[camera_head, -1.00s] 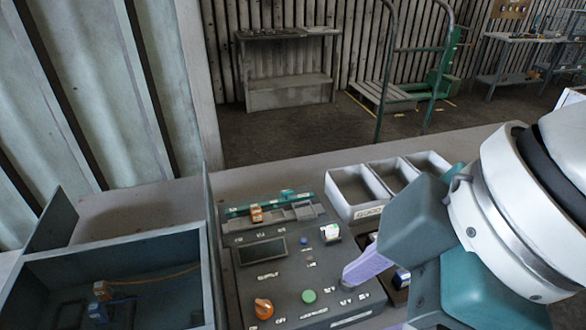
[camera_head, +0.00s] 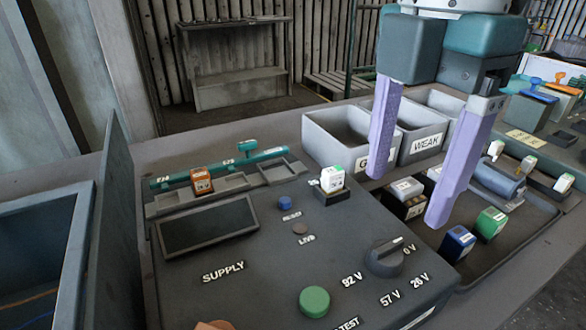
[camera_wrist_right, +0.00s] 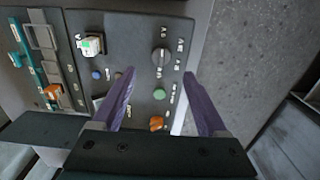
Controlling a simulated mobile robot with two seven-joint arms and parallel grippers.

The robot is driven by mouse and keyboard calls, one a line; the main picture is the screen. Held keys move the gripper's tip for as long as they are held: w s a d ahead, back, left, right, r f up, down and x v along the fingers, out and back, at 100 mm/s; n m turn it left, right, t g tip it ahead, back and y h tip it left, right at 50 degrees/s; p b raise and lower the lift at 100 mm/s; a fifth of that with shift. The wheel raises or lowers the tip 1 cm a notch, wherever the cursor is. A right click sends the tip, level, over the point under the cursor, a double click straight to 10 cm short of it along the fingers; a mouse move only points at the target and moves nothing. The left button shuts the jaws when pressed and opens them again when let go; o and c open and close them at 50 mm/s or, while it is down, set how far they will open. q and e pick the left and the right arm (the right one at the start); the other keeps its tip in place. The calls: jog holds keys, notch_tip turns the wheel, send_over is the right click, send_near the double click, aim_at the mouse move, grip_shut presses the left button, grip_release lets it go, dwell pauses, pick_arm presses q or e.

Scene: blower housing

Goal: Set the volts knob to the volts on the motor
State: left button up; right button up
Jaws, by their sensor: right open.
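The black volts knob (camera_head: 384,258) sits on the dark supply panel (camera_head: 250,275), among the marks 0 V, 26 V, 57 V and 92 V. Its white pointer line is toward 0 V. The knob also shows in the right wrist view (camera_wrist_right: 160,57). My right gripper (camera_head: 405,200) is open and empty, with its two lilac fingers pointing down, above and behind the knob. In the wrist view its fingertips (camera_wrist_right: 159,73) lie either side of the knob's line, apart from it. A grey cylinder (camera_head: 497,180), possibly the motor, lies in the right tray; its volts are unreadable.
A green button (camera_head: 314,301) and an orange knob (camera_wrist_right: 157,123) are near the volts knob. A white-and-green block (camera_head: 332,179) stands on the panel. Grey bins (camera_head: 340,135) stand behind. Blue and green blocks (camera_head: 458,243) sit in the right tray.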

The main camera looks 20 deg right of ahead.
aim_at(390, 245)
notch_tip(390, 245, down, 8)
jog(key=shift+s+f+b, duration=0.1)
jog(key=shift+s+b, duration=0.05)
jog(key=shift+b, duration=0.4)
jog(key=shift+c, duration=0.4)
grip_shut()
